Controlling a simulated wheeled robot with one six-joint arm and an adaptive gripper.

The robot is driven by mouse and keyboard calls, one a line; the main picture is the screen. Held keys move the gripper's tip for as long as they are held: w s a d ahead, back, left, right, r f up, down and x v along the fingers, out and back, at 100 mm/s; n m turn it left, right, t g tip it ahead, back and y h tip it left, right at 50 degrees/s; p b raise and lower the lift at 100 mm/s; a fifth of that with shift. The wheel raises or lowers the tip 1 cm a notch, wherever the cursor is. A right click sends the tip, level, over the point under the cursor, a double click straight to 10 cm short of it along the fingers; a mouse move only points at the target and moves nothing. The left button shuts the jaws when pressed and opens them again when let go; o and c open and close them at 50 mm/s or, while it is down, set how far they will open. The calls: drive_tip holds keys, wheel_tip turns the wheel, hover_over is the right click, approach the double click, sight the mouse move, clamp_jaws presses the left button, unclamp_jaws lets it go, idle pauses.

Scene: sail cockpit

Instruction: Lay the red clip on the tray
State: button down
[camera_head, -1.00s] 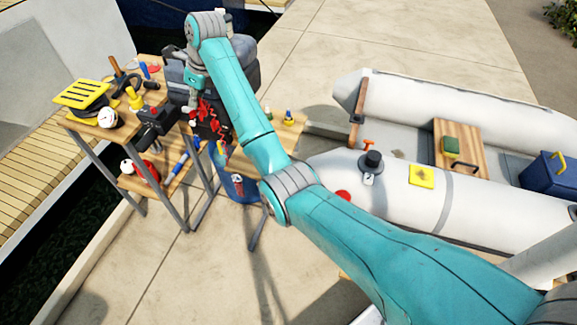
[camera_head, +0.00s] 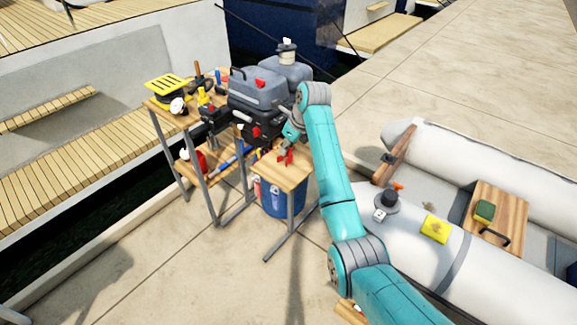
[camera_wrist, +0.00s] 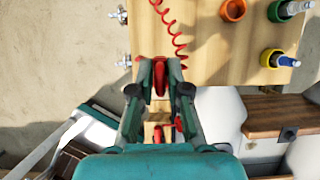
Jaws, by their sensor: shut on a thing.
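A red clip (camera_wrist: 160,78) is pinched between the fingertips of my gripper (camera_wrist: 160,72) in the wrist view. A coiled red cord (camera_wrist: 175,38) runs up from beside the fingertips across a wooden top. In the head view, my gripper (camera_head: 289,146) is low over the front part of a small wooden table (camera_head: 290,174), right of the grey outboard motor (camera_head: 258,90), with red (camera_head: 285,157) showing at its tips. I cannot tell whether the clip touches the wood. I cannot pick out a separate tray; the wooden top is the only flat surface near the clip.
An orange ring (camera_wrist: 233,10) and bolt-like parts in coloured collars (camera_wrist: 278,59) stand on the wooden top. A blue bin (camera_head: 284,203) is under the small table. A tool bench (camera_head: 180,122) stands left, a grey inflatable boat (camera_head: 480,262) right. Paving in front is open.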

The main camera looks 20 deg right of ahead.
drive_tip(key=shift+f, duration=3.5)
drive_tip(key=shift+f, duration=0.1)
drive_tip(key=c, duration=1.1)
unclamp_jaws()
drive_tip(key=shift+c, duration=0.2)
drive_tip(key=v, duration=1.2)
drive_tip(key=shift+w+a, duration=0.1)
